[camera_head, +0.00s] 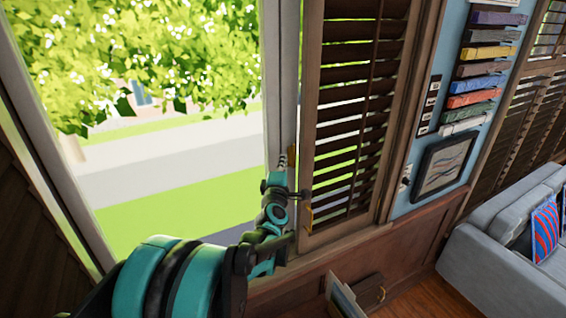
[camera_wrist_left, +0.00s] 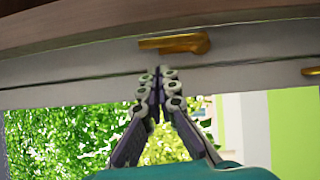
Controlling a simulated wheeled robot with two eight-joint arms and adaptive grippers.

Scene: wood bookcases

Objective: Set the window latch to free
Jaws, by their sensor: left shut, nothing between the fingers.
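A brass window latch (camera_wrist_left: 180,43) sits on the pale window frame (camera_wrist_left: 60,75) in the left wrist view, its handle lying along the frame. A second brass piece (camera_wrist_left: 312,71) shows at the right edge of that view. In the head view, a brass piece (camera_head: 292,158) shows on the frame, and another (camera_head: 308,216) lower down. My left gripper (camera_wrist_left: 157,75) is shut and empty, its fingertips close to the latch in the picture but apart from it. It also shows at the window frame in the head view (camera_head: 282,160). My right gripper is not in view.
A slatted wooden shutter (camera_head: 345,120) stands right of the window frame. A dark drawer or box (camera_head: 370,290) is below it. A grey sofa (camera_head: 490,262) is at the right, and a small framed picture (camera_head: 441,167) hangs on the wall. The window opening at left is clear.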

